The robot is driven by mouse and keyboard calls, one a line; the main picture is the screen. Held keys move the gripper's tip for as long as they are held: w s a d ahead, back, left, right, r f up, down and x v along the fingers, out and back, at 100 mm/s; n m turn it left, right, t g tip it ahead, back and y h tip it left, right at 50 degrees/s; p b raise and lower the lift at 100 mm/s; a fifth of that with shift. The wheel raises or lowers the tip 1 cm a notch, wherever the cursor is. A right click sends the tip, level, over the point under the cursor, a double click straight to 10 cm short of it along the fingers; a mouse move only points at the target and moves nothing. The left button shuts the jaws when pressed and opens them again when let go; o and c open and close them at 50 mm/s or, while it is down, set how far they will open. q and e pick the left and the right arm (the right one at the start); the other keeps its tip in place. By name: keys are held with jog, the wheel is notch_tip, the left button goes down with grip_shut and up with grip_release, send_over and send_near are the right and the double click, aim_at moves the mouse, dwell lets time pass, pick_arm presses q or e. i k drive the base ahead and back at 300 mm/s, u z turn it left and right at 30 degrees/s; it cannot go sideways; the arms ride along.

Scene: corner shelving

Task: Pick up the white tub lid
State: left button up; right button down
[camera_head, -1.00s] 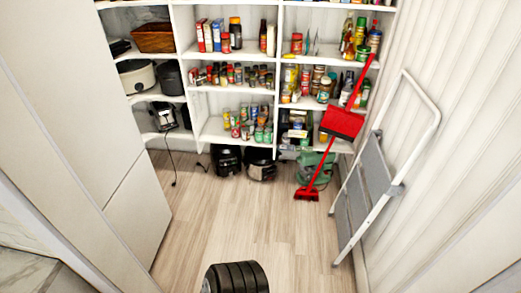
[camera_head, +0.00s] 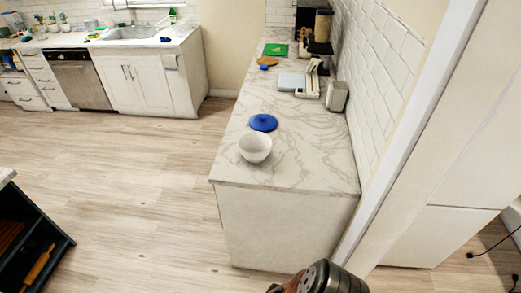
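A round blue lid (camera_head: 263,122) lies flat on the marble counter (camera_head: 290,160). A white tub or bowl (camera_head: 255,147) stands just in front of it, near the counter's left edge. I cannot make out a white lid; the blue one is the only clear lid shape beside the tub. Neither of my grippers shows in the head view. Only a dark, rounded part of my own body shows at the bottom edge.
A white scale-like device (camera_head: 303,85) and a small grey appliance (camera_head: 337,95) stand farther back, with a green board (camera_head: 275,49) beyond. A dark shelf unit (camera_head: 30,240) is at lower left. The wooden floor (camera_head: 130,170) between is clear.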

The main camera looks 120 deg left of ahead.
aim_at(260, 123)
jog(key=u, duration=3.95)
